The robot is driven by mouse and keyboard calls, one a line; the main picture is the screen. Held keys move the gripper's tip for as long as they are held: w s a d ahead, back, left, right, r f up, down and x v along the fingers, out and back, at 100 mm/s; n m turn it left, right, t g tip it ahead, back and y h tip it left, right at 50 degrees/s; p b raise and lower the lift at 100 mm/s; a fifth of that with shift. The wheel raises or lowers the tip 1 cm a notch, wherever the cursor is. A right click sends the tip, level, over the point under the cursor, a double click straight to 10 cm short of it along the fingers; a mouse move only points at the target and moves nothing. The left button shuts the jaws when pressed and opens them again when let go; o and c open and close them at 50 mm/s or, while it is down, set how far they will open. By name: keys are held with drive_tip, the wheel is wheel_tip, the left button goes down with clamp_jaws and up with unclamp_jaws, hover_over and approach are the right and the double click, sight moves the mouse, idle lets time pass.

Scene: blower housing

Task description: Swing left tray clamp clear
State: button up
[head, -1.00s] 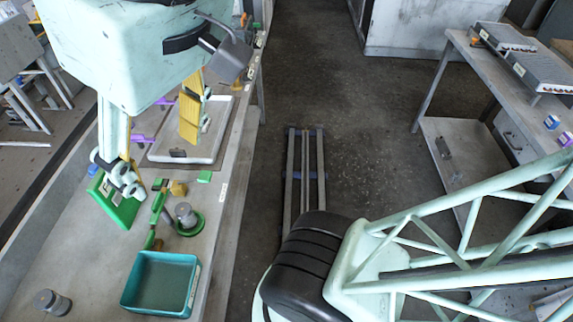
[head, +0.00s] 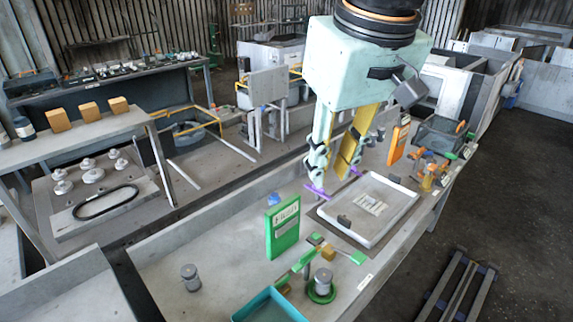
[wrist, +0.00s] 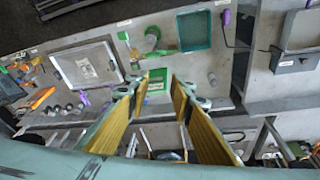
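A shallow white-rimmed tray (head: 400,222) lies on the long grey bench, with pale pieces and a small dark block in it. Two purple clamp-like parts show along its left side: one (head: 316,191) at the near left, another (head: 355,170) farther back. Which one is the left tray clamp I cannot tell. My gripper (head: 335,178) is open, its fingers pointing down near the purple parts and partly in front of them. Contact cannot be judged. In the wrist view my gripper (wrist: 155,92) has its yellow-padded fingers spread with nothing between them; the tray (wrist: 87,66) is beyond, upper left.
A green panel (head: 283,230) stands left of the tray, an orange one (head: 398,143) behind it. Green jointed parts (head: 304,262), a teal bin (head: 268,305) and a grey cylinder (head: 190,277) are nearer. Bare bench lies left of the green panel.

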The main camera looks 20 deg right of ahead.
drive_tip(key=w+d+p, duration=0.1)
drive_tip(key=w+d, duration=0.3)
drive_tip(key=w, duration=0.9)
drive_tip(key=n+g+p, duration=0.3)
drive_tip(key=n+p, duration=0.1)
hover_over(318, 193)
drive_tip(key=w, duration=0.1)
wheel_tip(318, 193, down, 31)
drive_tip(key=shift+w+d, duration=0.1)
drive_tip(key=shift+d, duration=0.15)
drive_tip(key=shift+f, duration=0.2)
drive_tip(key=shift+f+b, duration=0.3)
drive_tip(key=shift+f, duration=6.45)
clamp_jaws()
